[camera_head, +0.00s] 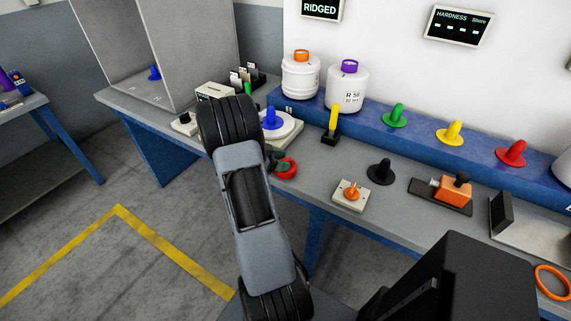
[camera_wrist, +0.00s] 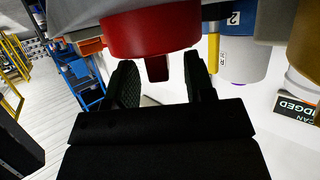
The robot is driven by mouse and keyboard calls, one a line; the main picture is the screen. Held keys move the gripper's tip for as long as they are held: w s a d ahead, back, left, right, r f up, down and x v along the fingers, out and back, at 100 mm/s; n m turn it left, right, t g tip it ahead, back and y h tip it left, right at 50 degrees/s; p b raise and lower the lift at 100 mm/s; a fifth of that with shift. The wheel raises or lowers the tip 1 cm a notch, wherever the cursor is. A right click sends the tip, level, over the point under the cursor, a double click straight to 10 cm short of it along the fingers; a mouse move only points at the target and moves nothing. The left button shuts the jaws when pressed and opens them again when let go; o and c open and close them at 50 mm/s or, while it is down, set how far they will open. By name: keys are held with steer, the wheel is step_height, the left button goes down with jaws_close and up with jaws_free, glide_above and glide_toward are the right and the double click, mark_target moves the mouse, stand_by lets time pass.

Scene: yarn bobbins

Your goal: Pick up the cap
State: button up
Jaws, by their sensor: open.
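A round red cap-like piece (camera_head: 287,168) lies near the front edge of the bench, just right of my arm. In the wrist view the red piece (camera_wrist: 150,32) is large and close, with a narrow red tab (camera_wrist: 157,68) sticking out. My gripper (camera_wrist: 161,84) is open, its two dark fingers on either side of the tab, with visible space around it. I cannot tell whether a finger touches the red piece. In the head view my arm hides most of the gripper.
A blue spindle on a white disc (camera_head: 283,127) and a yellow post (camera_head: 333,121) stand behind the red piece. To the right are an orange-knobbed plate (camera_head: 350,195), a black cone (camera_head: 381,171) and an orange device (camera_head: 453,190). Colored cones line the blue shelf (camera_head: 425,144).

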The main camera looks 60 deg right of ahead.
steer(key=shift+c, duration=0.2)
jaws_close()
stand_by(0.3)
step_height(320, 180, up, 10)
steer(key=shift+b, duration=0.8)
